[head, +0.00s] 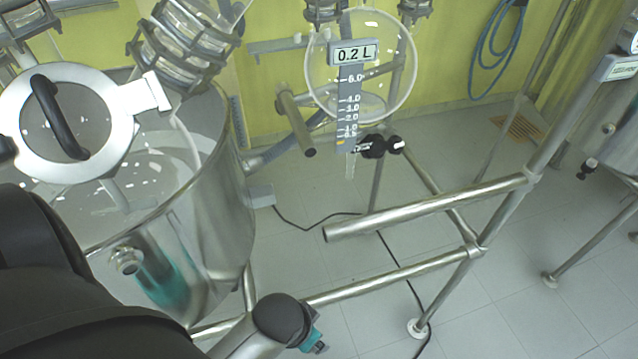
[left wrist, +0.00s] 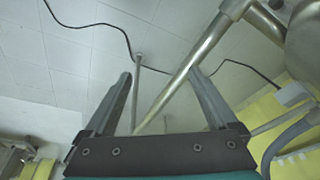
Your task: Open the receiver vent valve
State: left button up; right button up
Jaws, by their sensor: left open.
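The glass receiver (head: 360,85) is a round vessel at the upper middle of the head view. A grey scale plate (head: 348,110) with a 0.2 L display (head: 354,53) stands in front of it. A black knobbed valve (head: 375,147) sits at its lower outlet. Metal fittings show above the receiver, cut by the top edge, and I cannot tell which part is the vent valve. My right gripper is not in view.
A steel vessel (head: 225,165) with a round lid (head: 65,125) and black handle fills the left. Frame tubes (head: 430,207) cross the middle below the receiver, one ending freely. A cable lies on the tiled floor (head: 400,290). A blue hose (head: 490,50) hangs on the yellow wall.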

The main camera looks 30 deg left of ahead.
pick_arm(q)
jog(key=w+a+r+t+p, duration=0.1)
jog(key=w+a+r+t, duration=0.2)
jog(key=w+r, duration=0.65)
jog(key=w+a+r+n+t+y+p, duration=0.1)
jog(key=w+a+r+t, duration=0.25)
jog(key=r, duration=1.15)
jog(key=w+a+r+t+p, duration=0.1)
jog(key=w+a+r+t, duration=0.15)
jog(key=w+r, duration=0.7)
jog(key=s+a+r+n+t+y, duration=0.1)
jog(key=a+r+n+t+y, duration=0.2)
jog(key=r, duration=1.1)
jog(key=a+r+t, duration=0.3)
jog(key=a+r, duration=0.2)
jog(key=r, duration=0.9)
jog(key=p+x, duration=0.3)
jog(key=x, duration=0.3)
jog(key=p+x, duration=0.4)
jog(key=x, duration=0.3)
jog(key=shift+w+f, duration=0.15)
jog(key=shift+w, duration=0.1)
jog(key=shift+w+a+f+p, duration=0.15)
jog(key=shift+w+p, duration=0.2)
jog(key=shift+w, duration=0.35)
jog(key=shift+c, duration=0.4)
